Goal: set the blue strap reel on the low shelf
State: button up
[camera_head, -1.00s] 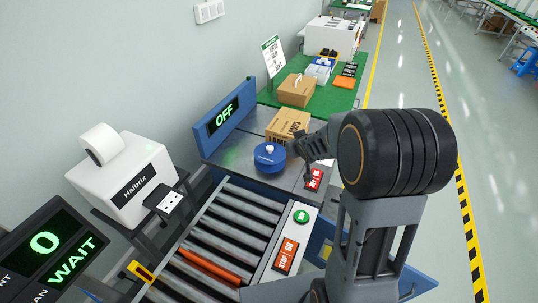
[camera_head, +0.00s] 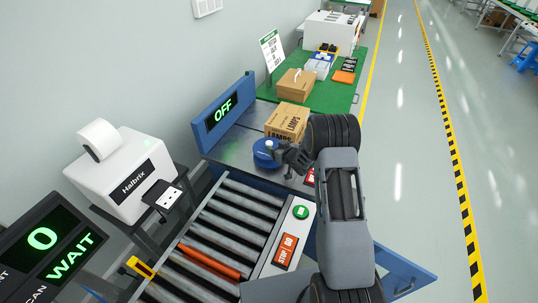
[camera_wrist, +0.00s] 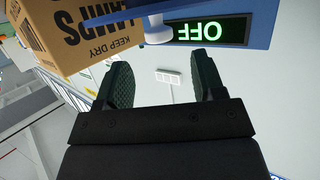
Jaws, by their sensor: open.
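The blue strap reel (camera_head: 266,153), a round blue body with a white knob on top, stands on the grey table (camera_head: 236,149) under the OFF sign. In the head view my gripper (camera_head: 283,154) is level with the reel at its right side. In the wrist view, which is upside down, my gripper (camera_wrist: 160,68) is open and nothing is between its fingers. The reel's white knob (camera_wrist: 157,30) lies just beyond the fingertips, in line with the gap. I cannot make out a low shelf in either view.
A LAMPS carton (camera_head: 287,122) stands close behind the reel. The blue OFF sign (camera_head: 222,112) edges the table on the left. A roller conveyor (camera_head: 222,232) with a STOP panel (camera_head: 286,249) is in front. A green table (camera_head: 330,98) with a carton lies beyond.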

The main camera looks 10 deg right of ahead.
aim_at(269, 142)
jog(key=shift+b+x, duration=0.75)
jog(key=shift+x, duration=2.7)
jog(key=shift+s+f, duration=0.1)
jog(key=shift+c, duration=0.2)
grip_shut()
